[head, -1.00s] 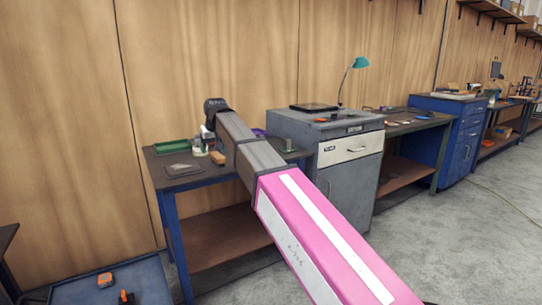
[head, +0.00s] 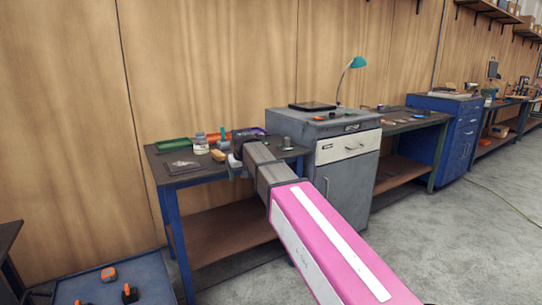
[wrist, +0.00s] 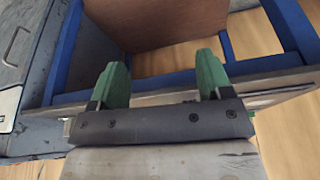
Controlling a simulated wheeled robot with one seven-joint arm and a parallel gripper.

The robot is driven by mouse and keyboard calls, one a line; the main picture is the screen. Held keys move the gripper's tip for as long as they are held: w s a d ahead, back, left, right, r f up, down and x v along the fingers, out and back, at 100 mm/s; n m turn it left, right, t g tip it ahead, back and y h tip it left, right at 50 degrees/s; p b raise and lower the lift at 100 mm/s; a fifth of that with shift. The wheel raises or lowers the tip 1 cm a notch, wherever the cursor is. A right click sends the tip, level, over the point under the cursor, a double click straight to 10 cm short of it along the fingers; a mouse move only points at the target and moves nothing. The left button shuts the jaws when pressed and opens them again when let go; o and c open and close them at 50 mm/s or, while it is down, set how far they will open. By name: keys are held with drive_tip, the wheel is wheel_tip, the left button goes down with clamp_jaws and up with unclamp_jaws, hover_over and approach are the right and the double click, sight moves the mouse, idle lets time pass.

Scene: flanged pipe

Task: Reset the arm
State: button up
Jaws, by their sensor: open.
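My gripper (wrist: 162,78) shows in the wrist view with its two green fingers spread well apart. Nothing is held between them. Beyond the fingers are the edge and blue frame of the workbench, seen at a steep tilt. In the head view my arm reaches out over the front of the blue-legged workbench (head: 181,167). My gripper is only partly seen there, at the bench's front edge, mostly hidden by the arm's end. No flanged pipe can be made out clearly.
The bench holds a green tray (head: 173,144), a jar (head: 201,146) and a tan block (head: 218,156). A grey cabinet (head: 340,180) with a teal lamp (head: 358,62) stands to the right. A blue cart (head: 75,291) is at lower left.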

drive_tip(key=s+d+f+m+g+h, duration=0.1)
drive_tip(key=s+d+f, duration=0.2)
drive_tip(key=d+f, duration=0.5)
drive_tip(key=s+d+f+m, duration=0.1)
drive_tip(key=s+d+f, duration=0.3)
drive_tip(key=d+f, duration=0.45)
drive_tip(key=s+d+f+m+g, duration=0.2)
drive_tip(key=s+d+f, duration=1)
drive_tip(key=s+d, duration=0.2)
drive_tip(key=shift+d+f+m+h, duration=0.2)
drive_tip(key=shift+d+m+h, duration=0.1)
drive_tip(key=shift+d+m, duration=0.15)
drive_tip(key=shift+o, duration=0.4)
